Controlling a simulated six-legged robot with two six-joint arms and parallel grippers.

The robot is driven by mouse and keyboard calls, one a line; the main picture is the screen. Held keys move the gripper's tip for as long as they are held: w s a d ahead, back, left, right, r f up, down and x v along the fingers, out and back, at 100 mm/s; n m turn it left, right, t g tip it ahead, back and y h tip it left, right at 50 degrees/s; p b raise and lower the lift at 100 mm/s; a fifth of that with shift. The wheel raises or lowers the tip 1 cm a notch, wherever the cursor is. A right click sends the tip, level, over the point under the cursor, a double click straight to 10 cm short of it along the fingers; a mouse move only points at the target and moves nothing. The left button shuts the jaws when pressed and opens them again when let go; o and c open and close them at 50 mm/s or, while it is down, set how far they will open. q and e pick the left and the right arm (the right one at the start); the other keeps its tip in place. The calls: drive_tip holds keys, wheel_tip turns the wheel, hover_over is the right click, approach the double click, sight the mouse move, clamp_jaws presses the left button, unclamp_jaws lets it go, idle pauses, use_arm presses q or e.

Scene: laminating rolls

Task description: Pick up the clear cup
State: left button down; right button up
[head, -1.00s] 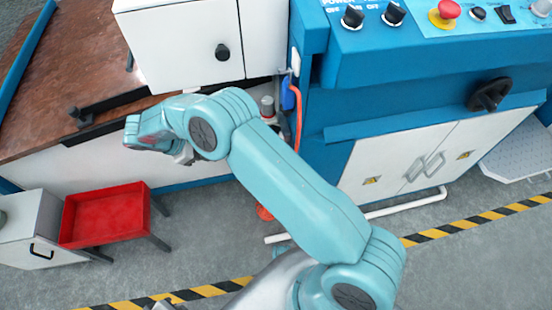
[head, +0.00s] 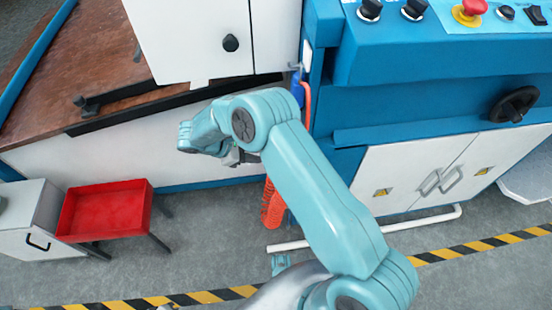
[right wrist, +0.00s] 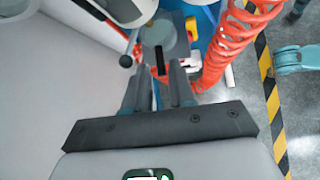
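My left gripper does not show.
The orange coiled hose (head: 272,205) hangs close to my right gripper, and shows large in the wrist view (right wrist: 232,45). A red tray (head: 104,208) stands at left beside a white cabinet (head: 30,215). A blue machine (head: 440,70) fills the right. Grey floor is open below.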

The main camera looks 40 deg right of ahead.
drive_tip(key=x, duration=0.3)
drive_tip(key=shift+r, duration=0.1)
clamp_jaws()
